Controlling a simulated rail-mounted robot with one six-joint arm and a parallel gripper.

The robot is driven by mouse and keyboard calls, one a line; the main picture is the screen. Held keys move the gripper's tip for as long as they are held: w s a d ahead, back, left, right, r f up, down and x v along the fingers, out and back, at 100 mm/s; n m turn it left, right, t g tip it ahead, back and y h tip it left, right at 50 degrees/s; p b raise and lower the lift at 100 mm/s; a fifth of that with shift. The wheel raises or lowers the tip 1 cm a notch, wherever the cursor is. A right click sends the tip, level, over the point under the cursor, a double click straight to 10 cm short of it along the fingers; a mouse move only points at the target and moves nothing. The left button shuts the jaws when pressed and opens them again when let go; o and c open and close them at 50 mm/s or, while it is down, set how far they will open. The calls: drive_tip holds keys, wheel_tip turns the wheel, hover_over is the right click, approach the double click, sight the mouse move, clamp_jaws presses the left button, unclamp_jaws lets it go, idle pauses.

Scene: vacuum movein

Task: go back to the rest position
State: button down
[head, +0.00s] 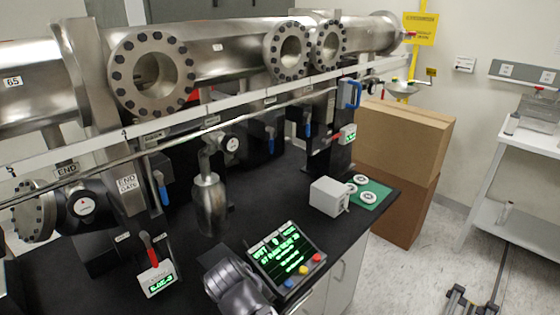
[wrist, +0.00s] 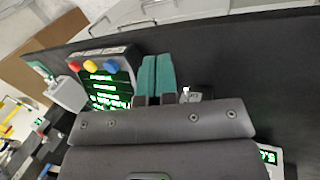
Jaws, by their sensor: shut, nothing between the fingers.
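My gripper (wrist: 158,72) shows in the wrist view as two teal fingers side by side, pressed together with nothing between them. They are over the black bench top, just right of the control panel (wrist: 110,80). In the head view a dark grey part of my arm (head: 235,285) is at the bottom, left of the same control panel (head: 287,255); the fingertips cannot be made out there. The panel has a green lit screen and red, yellow and blue buttons.
Steel vacuum pipes (head: 220,60) with open flanges run above the black bench (head: 180,255). A red-handled valve (head: 150,250) stands front left. A pale grey box (head: 328,197) and a green mat (head: 382,191) with white discs are at right. Cardboard boxes (head: 400,140) stand beyond the bench.

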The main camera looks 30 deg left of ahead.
drive_tip(key=w+d+m+g, duration=0.1)
drive_tip(key=w+d+m, duration=0.3)
drive_tip(key=d, duration=1)
drive_tip(key=w+d+f+m+g+y, duration=0.1)
drive_tip(key=w+d+m, duration=0.3)
drive_tip(key=d, duration=1)
drive_tip(key=w+d+m+g+y, duration=0.1)
drive_tip(key=w+d+m, duration=0.3)
drive_tip(key=d, duration=0.9)
drive_tip(key=shift+w+d+f+m+g, duration=0.25)
drive_tip(key=shift+w+d+m+g, duration=0.05)
drive_tip(key=shift+d+m+g, duration=0.1)
